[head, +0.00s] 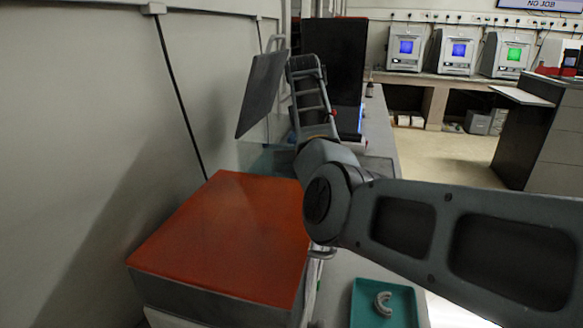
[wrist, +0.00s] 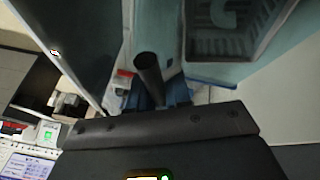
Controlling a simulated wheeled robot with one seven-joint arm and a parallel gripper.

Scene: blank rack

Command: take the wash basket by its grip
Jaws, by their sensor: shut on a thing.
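In the wrist view, the blue fingers of my gripper (wrist: 158,97) are closed on a dark round upright post (wrist: 149,72), which looks like the basket's grip. The wash basket (wrist: 228,45) is a grey slotted tray at the top right of that view, with a pale arch-shaped piece in it. How the post joins the basket is not clear. In the head view, a see-through bluish tank (head: 270,160) stands beyond the orange-topped unit. My arm hides part of it, and I cannot make out my gripper or the basket there.
An orange-topped unit (head: 225,225) stands in front on the left. A dark raised panel (head: 262,95) and a tall black unit (head: 335,55) are close to my arm. A teal tray (head: 362,300) with a grey arch lies on the bench. The wall runs along the left.

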